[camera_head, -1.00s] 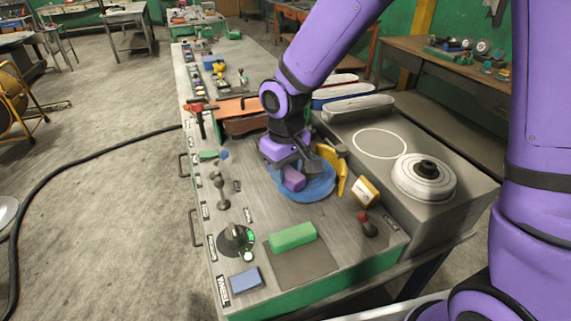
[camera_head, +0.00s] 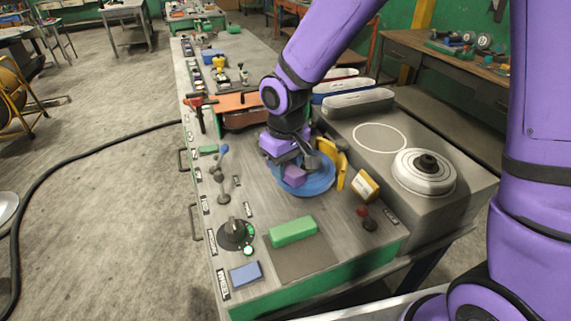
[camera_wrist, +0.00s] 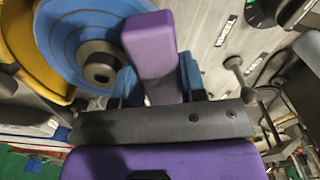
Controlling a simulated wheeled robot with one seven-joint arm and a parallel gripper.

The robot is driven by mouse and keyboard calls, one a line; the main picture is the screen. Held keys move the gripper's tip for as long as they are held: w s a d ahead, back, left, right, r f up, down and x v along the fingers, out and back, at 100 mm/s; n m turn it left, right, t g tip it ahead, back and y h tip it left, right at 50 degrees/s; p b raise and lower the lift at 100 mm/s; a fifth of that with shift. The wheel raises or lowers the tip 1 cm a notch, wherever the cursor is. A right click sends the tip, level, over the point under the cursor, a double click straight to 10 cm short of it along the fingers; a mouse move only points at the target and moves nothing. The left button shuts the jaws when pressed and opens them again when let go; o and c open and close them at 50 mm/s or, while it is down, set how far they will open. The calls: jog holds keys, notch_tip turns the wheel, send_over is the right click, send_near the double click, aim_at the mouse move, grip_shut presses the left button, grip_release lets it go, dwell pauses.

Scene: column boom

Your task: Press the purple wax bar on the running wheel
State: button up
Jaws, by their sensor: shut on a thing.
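The purple wax bar (camera_head: 293,173) is between the fingers of my gripper (camera_head: 296,163). In the wrist view the bar (camera_wrist: 153,52) stands out beyond the finger pads of my gripper (camera_wrist: 156,82), which are shut on it. In the wrist view the bar's side overlaps the edge of the blue wheel (camera_wrist: 72,38). I cannot tell whether bar and wheel touch.
A dark dial (camera_head: 233,235), a red-knobbed lever (camera_head: 365,215) and a blue-knobbed lever (camera_head: 223,150) stand near.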

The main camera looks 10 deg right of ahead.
jog(key=shift+f, duration=0.5)
dwell(1.5)
dwell(1.0)
jog(key=shift+r, duration=4.05)
